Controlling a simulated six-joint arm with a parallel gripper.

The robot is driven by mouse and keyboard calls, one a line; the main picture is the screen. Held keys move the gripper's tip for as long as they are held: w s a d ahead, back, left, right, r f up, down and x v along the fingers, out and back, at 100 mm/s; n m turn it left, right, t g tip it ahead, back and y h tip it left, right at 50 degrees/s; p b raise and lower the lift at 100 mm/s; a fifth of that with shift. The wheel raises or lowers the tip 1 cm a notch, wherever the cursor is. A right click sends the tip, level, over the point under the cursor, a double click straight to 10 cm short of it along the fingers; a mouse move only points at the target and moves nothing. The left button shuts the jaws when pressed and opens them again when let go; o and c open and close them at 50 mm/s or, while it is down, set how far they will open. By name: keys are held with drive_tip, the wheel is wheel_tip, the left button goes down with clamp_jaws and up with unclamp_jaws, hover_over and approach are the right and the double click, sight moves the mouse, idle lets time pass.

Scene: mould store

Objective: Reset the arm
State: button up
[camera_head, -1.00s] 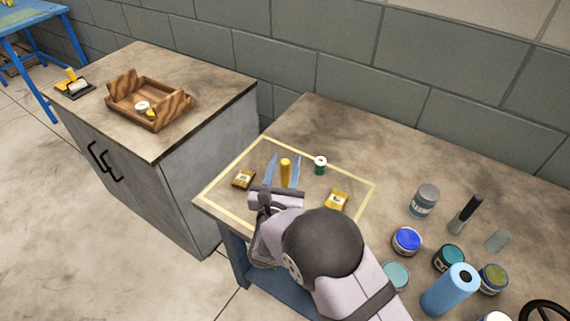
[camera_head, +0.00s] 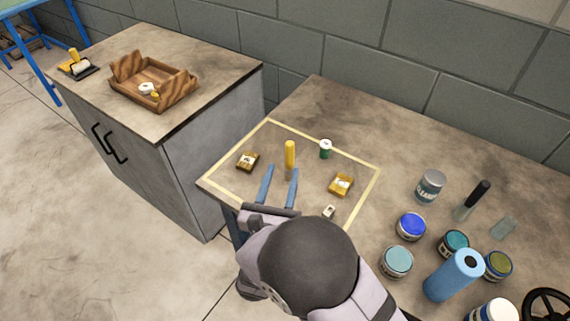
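My gripper (camera_head: 278,187) is over the front part of the taped rectangle on the right-hand worktop. Its two blue fingers are spread apart with nothing seen between them. A yellow-handled tool (camera_head: 290,155) stands upright just beyond the fingertips, apart from them as far as this view shows. My arm hides the front edge of the worktop and part of the tape.
Inside the yellow tape (camera_head: 327,145) are two small yellow-brown boxes (camera_head: 248,161) (camera_head: 341,184), a green-and-white spool (camera_head: 326,149) and a small pale item (camera_head: 329,211). Several jars, a blue cylinder (camera_head: 453,275) and a dark-handled brush (camera_head: 474,200) crowd the right. A wooden tray (camera_head: 127,91) is on the left cabinet.

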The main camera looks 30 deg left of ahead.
drive_tip(key=shift+v, duration=0.75)
